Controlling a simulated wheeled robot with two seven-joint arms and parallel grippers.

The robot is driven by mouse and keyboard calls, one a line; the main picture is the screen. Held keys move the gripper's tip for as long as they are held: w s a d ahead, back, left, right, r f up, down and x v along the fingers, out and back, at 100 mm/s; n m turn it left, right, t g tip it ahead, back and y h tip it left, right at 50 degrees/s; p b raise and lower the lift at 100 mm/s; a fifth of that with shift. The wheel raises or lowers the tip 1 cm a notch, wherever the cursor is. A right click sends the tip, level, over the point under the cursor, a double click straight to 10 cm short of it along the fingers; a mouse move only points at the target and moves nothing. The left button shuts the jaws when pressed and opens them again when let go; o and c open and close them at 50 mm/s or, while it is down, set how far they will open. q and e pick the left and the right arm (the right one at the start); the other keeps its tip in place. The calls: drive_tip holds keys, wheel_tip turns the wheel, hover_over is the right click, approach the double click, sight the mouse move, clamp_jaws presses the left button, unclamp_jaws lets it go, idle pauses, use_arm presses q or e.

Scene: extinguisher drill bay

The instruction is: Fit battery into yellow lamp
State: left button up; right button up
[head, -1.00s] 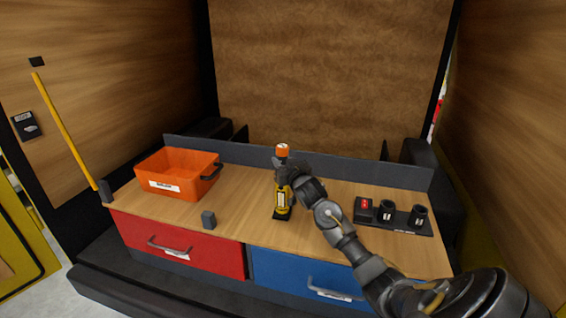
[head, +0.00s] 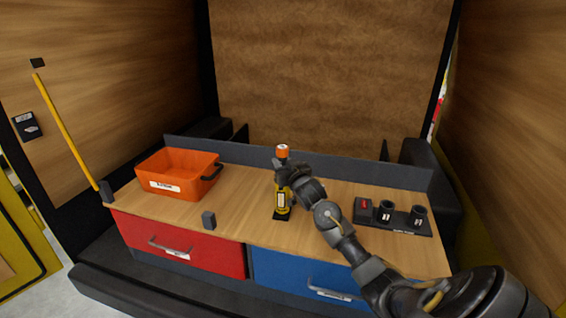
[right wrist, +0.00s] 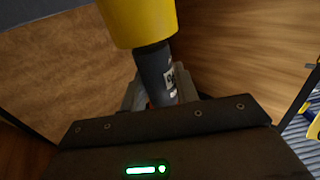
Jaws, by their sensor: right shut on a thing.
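The yellow lamp (head: 282,198) stands upright on a small black base on the wooden bench top. Its yellow body also shows at the top of the right wrist view (right wrist: 138,20). A dark grey cylinder with a white label, which looks like the battery (right wrist: 153,70), meets the yellow body with no visible gap; how deep it sits inside is hidden. An orange cap (head: 282,151) tops the stack. My right gripper (head: 291,178) is shut on the battery, reaching in from the right; its fingertips are partly hidden. My left gripper is not in view.
An orange bin (head: 180,182) stands at the bench's left. A small dark block (head: 208,220) is near the front edge. Red and blue drawers are below.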

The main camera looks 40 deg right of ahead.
drive_tip(key=shift+f+b, duration=1.1)
drive_tip(key=shift+f, duration=1)
idle(0.4)
drive_tip(key=shift+r+p, duration=0.35)
drive_tip(key=shift+p, duration=0.15)
idle(0.3)
idle(0.4)
drive_tip(key=shift+f, duration=0.3)
idle(0.3)
drive_tip(key=shift+r, duration=0.15)
drive_tip(key=shift+r+p, duration=0.15)
drive_tip(key=shift+p, duration=0.35)
idle(0.5)
